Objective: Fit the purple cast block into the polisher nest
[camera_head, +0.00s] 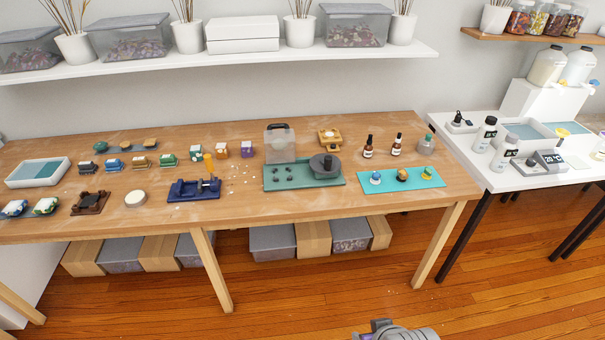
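A small purple block (247,149) with a pale patch stands on the wooden bench, right of an orange block and a green block. To its right is a green-based machine (338,179) with a dark round wheel and several small dark pieces or posts on its left part. This looks like the polisher; which part is the nest is too small to tell. No gripper fingers show in the head view. A grey part of mine (395,332) enters at the bottom edge, far from the bench top.
A clear box (280,145) stands behind the green machine. A blue clamp-like fixture (193,190) with an orange handle is left of it. A turquoise mat (400,186) with small objects lies right. White crumbs (238,180) lie on the bench near the purple block.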

